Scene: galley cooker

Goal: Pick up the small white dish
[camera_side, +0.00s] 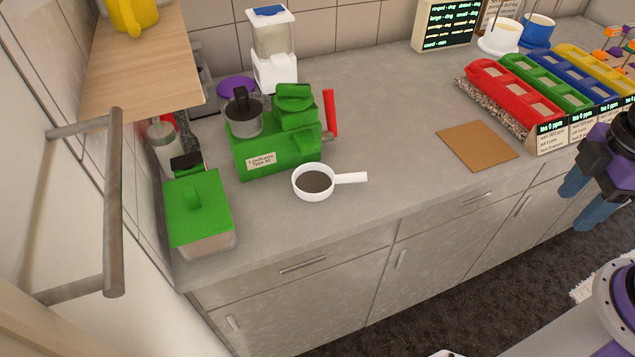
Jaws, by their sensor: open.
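A small white dish (301,193) with a straight handle pointing right sits upright on the grey counter, near its front edge. It holds something dark, and it stands just in front of a green machine. My gripper (582,202) is at the right edge of the view, with blue fingers hanging down, apart and empty. It is well to the right of the dish and touches nothing that I can see.
The green machine (279,156) carries a dark pot and a red lever. A green-lidded box (197,212) stands left. A brown mat (477,147) and coloured racks (497,95) are right. The counter (395,170) between dish and mat is clear.

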